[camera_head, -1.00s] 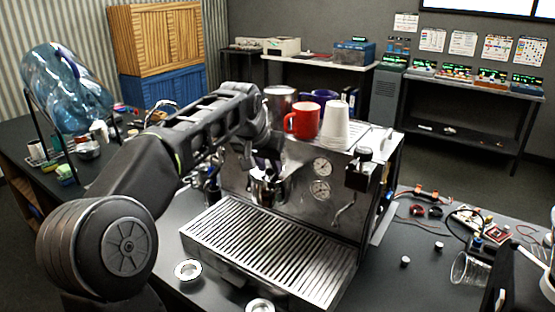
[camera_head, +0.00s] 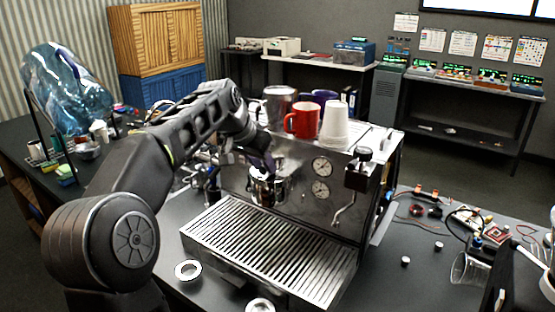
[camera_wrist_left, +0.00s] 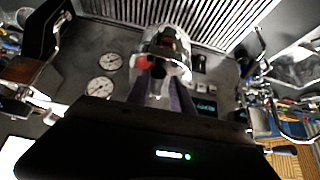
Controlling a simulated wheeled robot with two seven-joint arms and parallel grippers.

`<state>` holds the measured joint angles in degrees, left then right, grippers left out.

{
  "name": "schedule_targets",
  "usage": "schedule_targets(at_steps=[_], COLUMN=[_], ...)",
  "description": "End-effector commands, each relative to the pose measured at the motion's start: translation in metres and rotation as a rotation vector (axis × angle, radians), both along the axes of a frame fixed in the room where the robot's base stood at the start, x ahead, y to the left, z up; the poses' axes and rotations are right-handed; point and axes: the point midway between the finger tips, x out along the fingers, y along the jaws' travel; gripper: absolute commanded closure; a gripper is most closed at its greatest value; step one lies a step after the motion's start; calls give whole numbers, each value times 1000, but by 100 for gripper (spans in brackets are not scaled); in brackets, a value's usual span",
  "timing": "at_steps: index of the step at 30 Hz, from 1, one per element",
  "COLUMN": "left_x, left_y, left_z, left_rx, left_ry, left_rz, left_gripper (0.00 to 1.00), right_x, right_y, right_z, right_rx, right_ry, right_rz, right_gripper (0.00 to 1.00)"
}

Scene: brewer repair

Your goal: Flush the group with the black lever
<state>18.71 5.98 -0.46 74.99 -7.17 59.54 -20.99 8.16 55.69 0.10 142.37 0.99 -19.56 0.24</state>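The espresso machine (camera_head: 290,150) stands mid-table, with a slatted drip tray (camera_head: 270,250) in front. Its chrome group (camera_head: 265,188) is on the left of the front panel; the group also shows at the top middle of the left wrist view (camera_wrist_left: 168,42), with dark and red parts on it. I cannot clearly pick out the black lever. My left gripper (camera_head: 262,163) is close to the group's upper part. In the wrist view its two purplish fingers (camera_wrist_left: 160,95) stand apart, pointing at the group; contact cannot be told. My right gripper is not in view.
A red mug (camera_head: 301,121), a white cup stack (camera_head: 335,125) and a metal jug (camera_head: 279,105) stand on top of the machine near my left arm. A steam knob (camera_head: 364,153) sits at the panel's right. Two metal rings lie in front.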

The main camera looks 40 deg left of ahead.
Motion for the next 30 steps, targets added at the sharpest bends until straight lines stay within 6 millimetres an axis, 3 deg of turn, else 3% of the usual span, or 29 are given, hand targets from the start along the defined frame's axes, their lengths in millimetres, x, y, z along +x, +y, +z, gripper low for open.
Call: schedule_targets(at_steps=[30], left_x=[1], left_y=[21], left_z=[0], left_rx=[0], left_ry=[1], left_rz=[-223], left_gripper=[73], right_x=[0], right_y=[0], right_z=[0], right_rx=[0], right_ry=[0], right_rz=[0], right_gripper=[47])
